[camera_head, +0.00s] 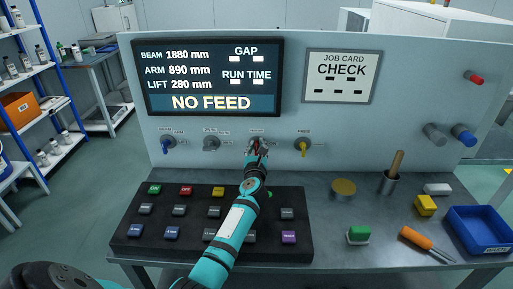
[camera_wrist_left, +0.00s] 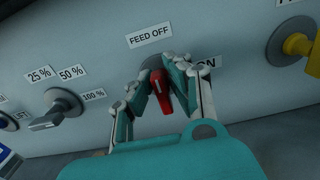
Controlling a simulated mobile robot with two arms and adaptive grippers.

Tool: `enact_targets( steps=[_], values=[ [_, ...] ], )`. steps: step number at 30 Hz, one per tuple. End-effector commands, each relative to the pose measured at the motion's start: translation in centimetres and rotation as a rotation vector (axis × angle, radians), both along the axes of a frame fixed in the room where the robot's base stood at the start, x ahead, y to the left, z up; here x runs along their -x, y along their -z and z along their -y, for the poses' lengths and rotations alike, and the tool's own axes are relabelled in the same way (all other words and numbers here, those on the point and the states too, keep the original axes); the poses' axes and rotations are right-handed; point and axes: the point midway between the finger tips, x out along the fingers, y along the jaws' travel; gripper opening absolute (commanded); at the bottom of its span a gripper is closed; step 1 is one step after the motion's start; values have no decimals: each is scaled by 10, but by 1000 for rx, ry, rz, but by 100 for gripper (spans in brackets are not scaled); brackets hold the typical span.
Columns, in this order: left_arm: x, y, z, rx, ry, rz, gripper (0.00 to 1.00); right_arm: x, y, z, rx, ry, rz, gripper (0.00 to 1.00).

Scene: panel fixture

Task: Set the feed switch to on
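The feed switch is a red lever on a round grey base on the upright panel. In the left wrist view its red lever (camera_wrist_left: 160,91) points down, tilted slightly right. A "FEED OFF" label (camera_wrist_left: 149,36) is above it, and an "ON" label (camera_wrist_left: 207,63) is to its right, partly covered by a finger. My left gripper (camera_wrist_left: 157,80) is at the switch, its fingers closed in on both sides of the red lever. In the head view my left gripper (camera_head: 257,147) covers most of the switch. My right gripper is not in view.
A grey knob (camera_head: 211,143) is left of the switch, and a yellow one (camera_head: 303,146) is right of it. The display (camera_head: 210,78) reads "NO FEED". A dark button box (camera_head: 130,238) lies below my arm. A blue bin (camera_head: 478,218) and an orange screwdriver (camera_head: 417,238) are at the right.

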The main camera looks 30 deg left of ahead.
Motion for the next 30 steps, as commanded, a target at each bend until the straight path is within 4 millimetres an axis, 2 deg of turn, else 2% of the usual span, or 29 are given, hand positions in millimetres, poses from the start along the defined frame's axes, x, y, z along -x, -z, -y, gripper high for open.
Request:
enact_targets(
  steps=[2,17,30],
  values=[
    [0,0,0,1,-1,-1,0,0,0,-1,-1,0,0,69],
    [0,0,0,-56,-2,-38,0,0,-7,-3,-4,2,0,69],
    [-2,0,4,-358,-2,-225,0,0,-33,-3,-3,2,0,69]
  ],
)
